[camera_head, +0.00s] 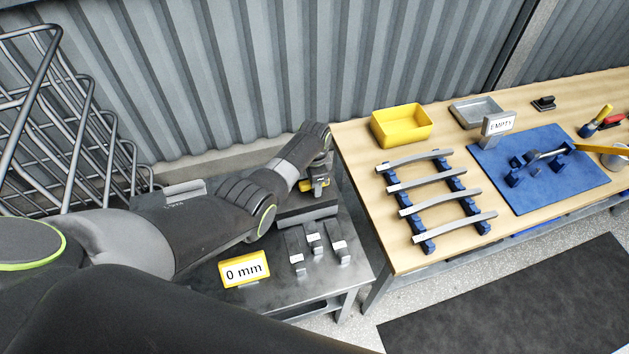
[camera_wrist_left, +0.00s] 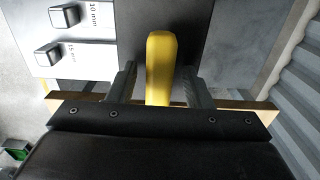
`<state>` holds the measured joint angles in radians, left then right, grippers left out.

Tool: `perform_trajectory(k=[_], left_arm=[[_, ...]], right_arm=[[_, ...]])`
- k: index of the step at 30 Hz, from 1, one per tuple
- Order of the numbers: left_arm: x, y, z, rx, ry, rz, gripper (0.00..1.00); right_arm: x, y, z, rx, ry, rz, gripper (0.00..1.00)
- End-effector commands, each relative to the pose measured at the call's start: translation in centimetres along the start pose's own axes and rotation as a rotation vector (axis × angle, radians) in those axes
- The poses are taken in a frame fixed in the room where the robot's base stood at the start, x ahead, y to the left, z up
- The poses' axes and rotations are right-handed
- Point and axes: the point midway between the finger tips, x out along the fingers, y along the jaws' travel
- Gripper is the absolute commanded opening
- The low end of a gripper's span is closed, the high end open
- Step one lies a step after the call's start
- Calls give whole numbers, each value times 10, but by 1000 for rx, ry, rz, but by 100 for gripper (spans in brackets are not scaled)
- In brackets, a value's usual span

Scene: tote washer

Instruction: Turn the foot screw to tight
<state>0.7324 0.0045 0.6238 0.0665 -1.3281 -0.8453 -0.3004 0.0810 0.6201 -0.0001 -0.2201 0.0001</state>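A yellow handle (camera_head: 318,185), likely the foot screw's, is on the small grey metal table beside a dark block. My left gripper (camera_head: 322,178) reaches over it from the left. In the left wrist view the same yellow bar (camera_wrist_left: 160,65) lies between the two fingers of my left gripper (camera_wrist_left: 160,85). My right gripper is not in view.
A yellow "0 mm" sign (camera_head: 244,268) and several grey blocks (camera_head: 315,240) stand on the metal table. The wooden bench (camera_head: 365,150) to the right holds a rack of bars (camera_head: 440,210), a yellow bin (camera_head: 402,122) and a blue mat (camera_head: 575,195). A wire rack (camera_head: 60,130) stands left.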

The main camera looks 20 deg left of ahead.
Motion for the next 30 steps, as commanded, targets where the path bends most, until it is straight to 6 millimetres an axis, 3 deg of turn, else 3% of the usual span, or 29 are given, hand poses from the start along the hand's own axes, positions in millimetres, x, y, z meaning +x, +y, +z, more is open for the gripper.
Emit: perform_trajectory(k=[6, 11, 20, 30], left_arm=[[-2, 0, 0, -1, 0, 1, 45], [-16, 0, 0, -1, 1, 0, 45], [-60, 0, 0, -1, 1, -1, 45], [-119, 0, 0, 0, 2, -3, 45]], right_arm=[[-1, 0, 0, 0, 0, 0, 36], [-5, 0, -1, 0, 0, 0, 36], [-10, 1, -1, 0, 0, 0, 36], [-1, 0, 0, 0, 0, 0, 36]])
